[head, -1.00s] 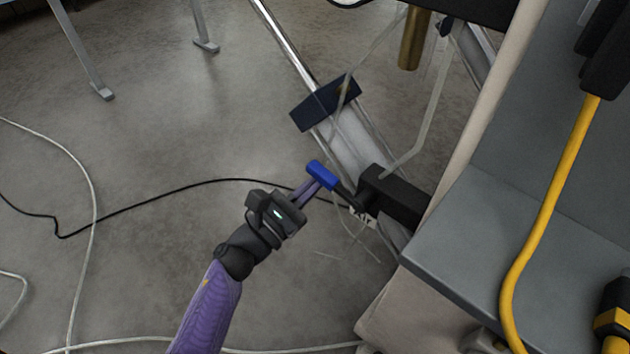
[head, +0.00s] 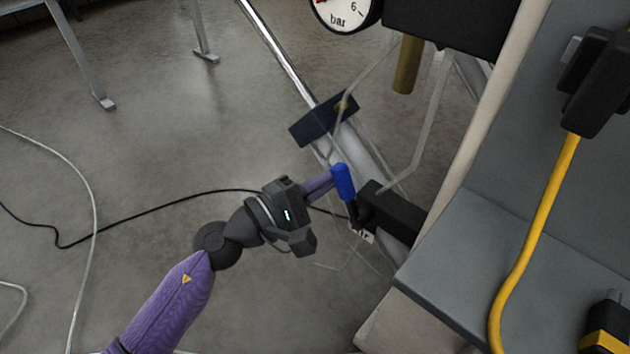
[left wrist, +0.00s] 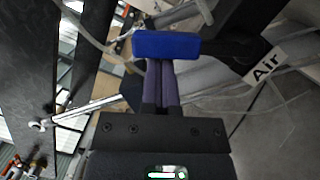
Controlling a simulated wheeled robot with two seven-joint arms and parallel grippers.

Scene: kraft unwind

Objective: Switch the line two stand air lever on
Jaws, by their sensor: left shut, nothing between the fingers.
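The air lever (head: 343,182) has a blue handle on a black stem, set on a dark valve block (head: 393,210) on the stand. In the head view the handle points up and slightly left. My left gripper (head: 331,180) is shut with nothing between its fingers, and its fingertips are at the left side of the blue handle. In the left wrist view the blue handle (left wrist: 166,45) lies across the fingertips (left wrist: 160,62), seemingly touching them. A white "Air" label (left wrist: 266,65) hangs beside it. My right gripper is not in view.
A pressure gauge (head: 341,10) and black box (head: 450,22) stand above the lever. A dark block (head: 325,120) sits on the metal rail. A grey panel (head: 500,235) with a yellow cable (head: 540,220) is at right. Hoses cross the floor, which is open at left.

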